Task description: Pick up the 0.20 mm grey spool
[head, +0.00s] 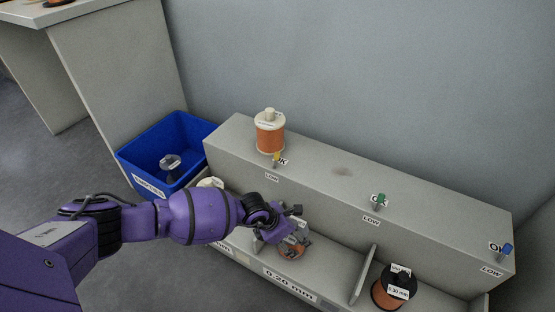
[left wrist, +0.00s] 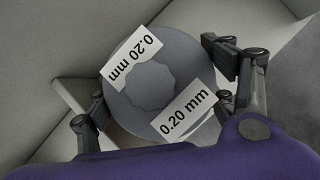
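The grey 0.20 mm spool (left wrist: 150,85) stands in a bay of the shelf, its round grey top with two "0.20 mm" labels facing the left wrist camera. In the head view its copper-coloured winding (head: 290,253) shows below my gripper, behind the "0.20 mm" bay label (head: 290,284). My left gripper (head: 287,238) is over the spool, pointing down. In the left wrist view its fingers (left wrist: 160,88) are spread on opposite sides of the spool's top, close to the rim. I see no clear grip on it. My right gripper is not in view.
A black-topped spool (head: 394,287) stands in the right bay, beyond a divider (head: 363,275). A cream spool (head: 270,131) stands on the upper ledge, near several coloured pegs. A blue bin (head: 165,137) holding a grey spool (head: 170,164) is at the left. The wall rises behind the shelf.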

